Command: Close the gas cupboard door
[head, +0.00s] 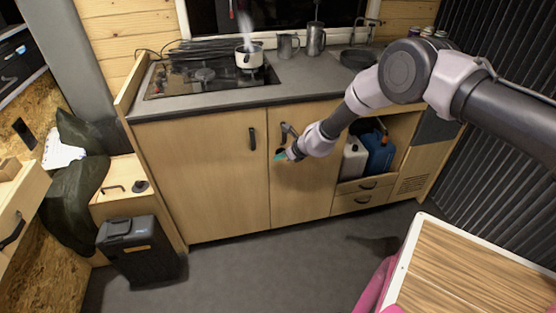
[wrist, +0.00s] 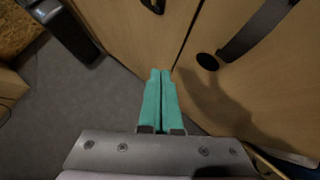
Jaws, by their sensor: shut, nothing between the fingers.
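The kitchen unit has a wide left door (head: 200,175) and a narrower right door (head: 305,190), each with a dark handle. No label shows which is the gas cupboard. Both fronts look about flush, with a thin dark seam between them; a small gap cannot be ruled out. My gripper (head: 281,155) is at the right door, just below its handle (head: 288,131) and close to the seam. In the wrist view its teal fingers (wrist: 160,73) are together and empty, pointing toward the seam beside the right door (wrist: 250,90). Whether the fingertips touch wood cannot be told.
An open compartment right of the doors holds a white canister (head: 354,158) and a blue one (head: 380,152). A steaming pot (head: 249,56) stands on the hob. A black bin (head: 138,250) stands left on the floor. A wooden-topped table (head: 480,270) is at front right. Grey floor is clear before the doors.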

